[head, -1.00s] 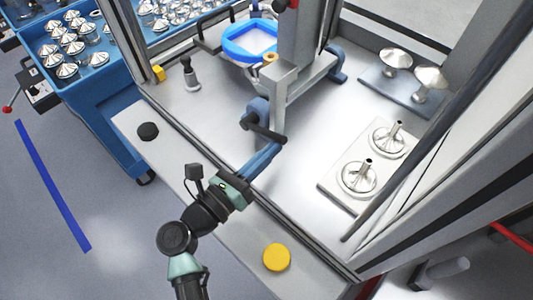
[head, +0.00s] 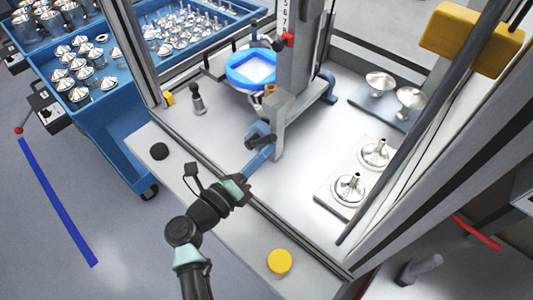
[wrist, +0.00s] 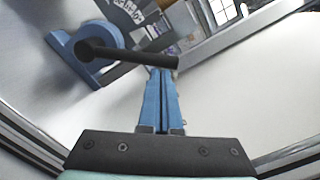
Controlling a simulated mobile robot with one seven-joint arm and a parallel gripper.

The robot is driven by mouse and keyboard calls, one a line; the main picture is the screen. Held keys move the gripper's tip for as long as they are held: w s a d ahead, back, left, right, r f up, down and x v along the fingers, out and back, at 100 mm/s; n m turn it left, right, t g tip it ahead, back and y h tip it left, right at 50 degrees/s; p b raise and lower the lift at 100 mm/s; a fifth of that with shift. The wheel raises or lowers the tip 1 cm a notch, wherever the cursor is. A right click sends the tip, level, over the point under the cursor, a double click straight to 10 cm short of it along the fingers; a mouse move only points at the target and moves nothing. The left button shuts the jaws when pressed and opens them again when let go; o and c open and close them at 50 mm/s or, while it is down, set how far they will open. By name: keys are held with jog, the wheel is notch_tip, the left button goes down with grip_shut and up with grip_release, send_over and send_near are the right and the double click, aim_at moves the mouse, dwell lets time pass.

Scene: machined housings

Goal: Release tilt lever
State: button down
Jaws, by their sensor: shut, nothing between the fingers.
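The tilt lever (head: 262,141) is a black bar on a blue round hub at the fixture's column, inside the machine enclosure. In the wrist view the lever (wrist: 130,54) runs from a round knob over the blue hub (wrist: 72,52) to a free end at the right. My gripper (head: 268,152) reaches over the front sill. Its blue fingers are together and empty in the wrist view (wrist: 161,72). The fingertips are at the lever's free end, which partly covers them. I cannot tell whether they touch it.
A blue ring-shaped holder (head: 252,70) sits behind the column (head: 297,75). A plate (head: 326,190) with two metal funnel-like parts lies at the right. A yellow button (head: 280,261) and black button (head: 159,151) are on the front sill. The enclosure's right post stands close by.

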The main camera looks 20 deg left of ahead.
jog(key=w+a+r+n+p, duration=0.2)
jog(key=a+r+n+p, duration=0.1)
jog(key=a+n+p, duration=0.1)
jog(key=shift+a+r+n, duration=0.15)
jog(key=shift+a+n, duration=0.45)
jog(key=shift+n, duration=0.8)
